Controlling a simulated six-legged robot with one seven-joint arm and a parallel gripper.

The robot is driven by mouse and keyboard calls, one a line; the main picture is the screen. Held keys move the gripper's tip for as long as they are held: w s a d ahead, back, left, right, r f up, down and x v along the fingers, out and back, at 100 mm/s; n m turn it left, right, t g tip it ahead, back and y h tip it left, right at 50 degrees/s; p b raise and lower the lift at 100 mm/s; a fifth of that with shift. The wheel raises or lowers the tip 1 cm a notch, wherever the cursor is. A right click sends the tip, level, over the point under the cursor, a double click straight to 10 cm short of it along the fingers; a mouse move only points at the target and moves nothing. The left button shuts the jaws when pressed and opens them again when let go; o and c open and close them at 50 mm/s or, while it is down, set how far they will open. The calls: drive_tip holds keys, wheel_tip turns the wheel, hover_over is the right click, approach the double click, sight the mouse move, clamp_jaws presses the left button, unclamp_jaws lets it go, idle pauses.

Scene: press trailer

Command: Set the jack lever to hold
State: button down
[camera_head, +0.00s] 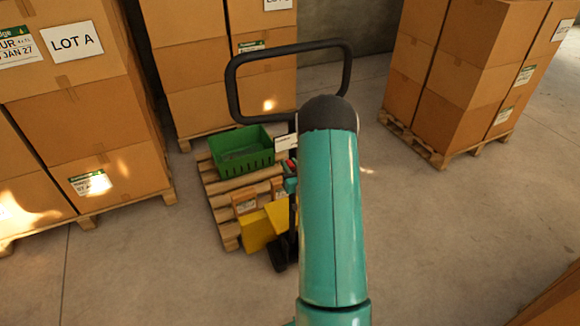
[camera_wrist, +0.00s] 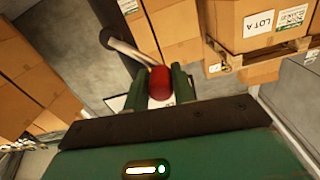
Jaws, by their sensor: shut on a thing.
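The pallet jack stands in the middle of the head view, with a black loop handle (camera_head: 232,90) and a yellow body (camera_head: 258,232). My teal arm hides part of it. In the wrist view, the jack lever has a red knob (camera_wrist: 160,84) and a pale curved rod (camera_wrist: 128,48). My gripper (camera_wrist: 161,88) is shut on the red knob, with one green finger on each side. A small red spot beside my arm in the head view may be the same knob. The lever's exact setting cannot be told.
A green crate (camera_head: 262,160) sits on a wooden pallet (camera_head: 212,190) left of the jack. Stacked cartons on pallets stand at the left (camera_head: 90,120), behind (camera_head: 185,90) and at the right (camera_head: 460,70). The concrete floor at right (camera_head: 450,220) is clear.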

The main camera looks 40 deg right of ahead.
drive_tip(key=shift+w+a, duration=0.1)
drive_tip(key=shift+a, duration=0.1)
drive_tip(key=shift+s+d+r+m, duration=0.2)
drive_tip(key=shift+d+m, duration=0.4)
drive_tip(key=shift+m, duration=0.65)
drive_tip(key=shift+s+d+r+m, duration=0.2)
drive_tip(key=shift+d+m, duration=0.4)
drive_tip(key=shift+m, duration=0.7)
drive_tip(key=shift+s+d+r+m, duration=0.15)
drive_tip(key=shift+d+m, duration=0.45)
drive_tip(key=shift+m, duration=0.65)
drive_tip(key=shift+w, duration=0.1)
drive_tip(key=c, duration=1.2)
unclamp_jaws()
drive_tip(key=shift+d+r, duration=0.1)
drive_tip(key=shift+d, duration=0.15)
drive_tip(key=v, duration=1.4)
